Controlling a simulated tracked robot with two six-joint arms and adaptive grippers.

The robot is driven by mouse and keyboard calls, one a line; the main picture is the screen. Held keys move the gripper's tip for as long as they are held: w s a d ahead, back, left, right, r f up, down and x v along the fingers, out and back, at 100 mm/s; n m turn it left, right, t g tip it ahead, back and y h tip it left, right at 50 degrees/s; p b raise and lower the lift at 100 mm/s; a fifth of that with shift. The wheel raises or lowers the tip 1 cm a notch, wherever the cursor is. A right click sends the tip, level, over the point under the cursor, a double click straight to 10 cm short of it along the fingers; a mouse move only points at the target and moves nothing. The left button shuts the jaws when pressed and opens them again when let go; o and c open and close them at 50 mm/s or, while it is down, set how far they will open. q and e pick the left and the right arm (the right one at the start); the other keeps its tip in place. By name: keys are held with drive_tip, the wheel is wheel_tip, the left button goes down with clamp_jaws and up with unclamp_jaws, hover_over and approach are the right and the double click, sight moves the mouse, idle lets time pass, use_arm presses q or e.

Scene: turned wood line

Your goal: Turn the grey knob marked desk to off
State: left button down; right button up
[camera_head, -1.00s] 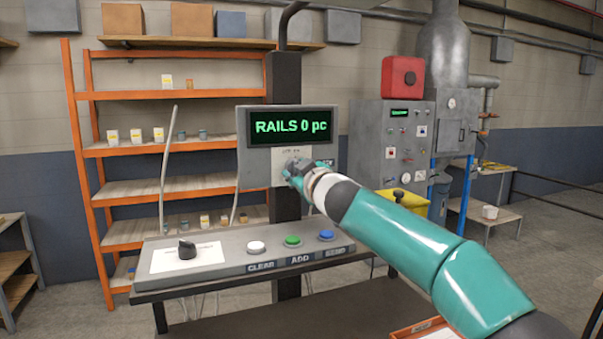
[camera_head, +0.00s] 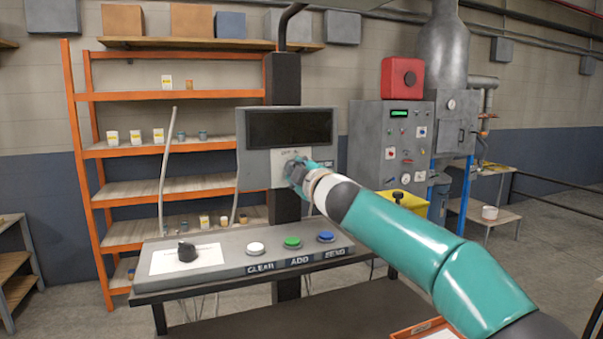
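The desk's display box (camera_head: 257,160) stands on a dark post, and its screen (camera_head: 290,126) is dark. A white plate (camera_head: 278,173) below the screen carries small OFF and ON lettering. My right gripper (camera_head: 293,168) is at this plate, its arm coming in from the right. The gripper covers the grey knob there, so the knob and its pointer are hidden. Whether the fingers are closed on it cannot be made out. My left gripper is not in view.
Below is a sloped panel with a black knob (camera_head: 187,250) and white (camera_head: 256,248), green (camera_head: 292,242) and blue (camera_head: 326,236) buttons marked CLEAR, ADD and SEND. An orange shelf (camera_head: 180,96) stands behind left. A grey control cabinet (camera_head: 368,145) stands behind right.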

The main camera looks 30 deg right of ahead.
drive_tip(key=shift+w+a+f, duration=0.1)
drive_tip(key=shift+a+f, duration=0.05)
drive_tip(key=shift+f, duration=0.1)
drive_tip(key=o, duration=1.1)
drive_tip(key=shift+o, duration=0.2)
drive_tip(key=shift+r, duration=0.15)
drive_tip(key=v, duration=1.2)
